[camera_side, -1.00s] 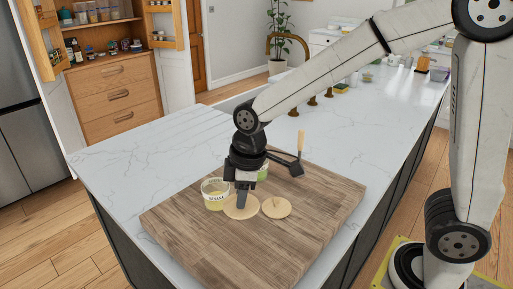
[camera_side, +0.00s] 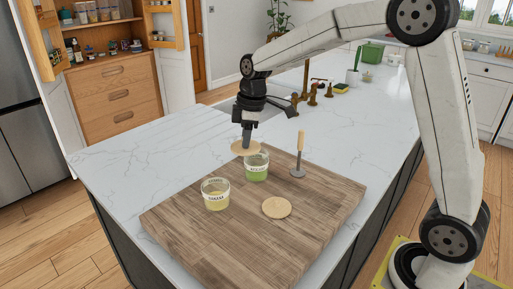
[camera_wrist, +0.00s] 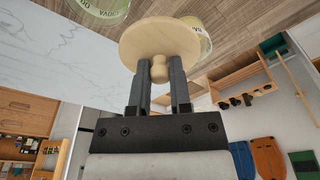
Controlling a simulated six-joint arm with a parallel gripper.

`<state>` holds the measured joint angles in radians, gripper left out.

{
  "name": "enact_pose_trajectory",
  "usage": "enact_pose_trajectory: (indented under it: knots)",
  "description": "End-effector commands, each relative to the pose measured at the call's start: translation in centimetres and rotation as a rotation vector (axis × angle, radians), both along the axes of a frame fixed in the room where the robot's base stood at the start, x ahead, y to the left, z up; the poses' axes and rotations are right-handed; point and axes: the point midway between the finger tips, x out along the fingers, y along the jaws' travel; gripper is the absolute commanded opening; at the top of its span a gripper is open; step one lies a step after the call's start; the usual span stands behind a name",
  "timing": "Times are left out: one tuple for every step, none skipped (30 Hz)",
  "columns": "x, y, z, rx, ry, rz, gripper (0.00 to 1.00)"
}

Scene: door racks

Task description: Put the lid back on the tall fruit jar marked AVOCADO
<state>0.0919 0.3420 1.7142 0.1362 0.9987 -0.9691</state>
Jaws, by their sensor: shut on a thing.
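My gripper (camera_side: 247,134) is shut on the knob of a round pale wooden lid (camera_side: 245,147) and holds it up, roughly level. The lid also shows between my fingers in the wrist view (camera_wrist: 160,42). A clear jar with green contents (camera_side: 257,170) stands open on the board, just below and right of the held lid in the side view. It appears at the top left in the wrist view (camera_wrist: 100,10), with a label partly reading AVO. A second open jar with yellowish contents (camera_side: 216,197) stands nearer the camera; its label is too small to read surely.
Another round wooden lid (camera_side: 277,208) lies flat on the wooden board (camera_side: 220,245). A tool with a wooden handle (camera_side: 299,155) stands upright at the board's right, near the green jar. The white counter (camera_side: 140,165) at left is clear.

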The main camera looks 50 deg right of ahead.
Motion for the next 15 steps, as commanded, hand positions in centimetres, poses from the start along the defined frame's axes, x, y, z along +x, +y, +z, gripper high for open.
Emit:
enact_pose_trajectory:
  knots:
    - [0.6,-1.6,0.3,0.0,-0.001,-0.004,0.0]
    - [0.9,-2.3,0.4,0.001,-0.002,-0.003,0.0]
    - [1.3,-3.2,0.6,0.001,-0.001,0.0,0.0]
    - [1.5,-3.8,0.7,0.001,-0.002,0.002,0.0]
    - [1.6,-4.4,0.9,0.002,-0.002,0.004,0.0]
    - [1.8,-5.0,1.0,0.002,-0.003,0.005,0.0]
    - [1.9,-5.5,1.1,0.002,-0.002,0.007,0.0]
    - [2.0,-5.8,1.2,0.003,-0.001,0.008,0.0]
    - [2.1,-6.2,1.3,0.003,-0.003,0.01,0.0]
    - [2.2,-6.5,1.3,0.002,-0.003,0.011,0.0]
    - [2.2,-6.6,1.3,0.002,-0.003,0.012,0.0]
    - [2.3,-6.8,1.4,0.002,-0.003,0.013,0.0]
    - [2.3,-6.9,1.4,0.002,-0.004,0.014,0.0]
    - [2.3,-6.9,1.4,0.002,-0.004,0.014,0.0]
    - [2.3,-6.9,1.4,0.002,-0.004,0.014,0.0]
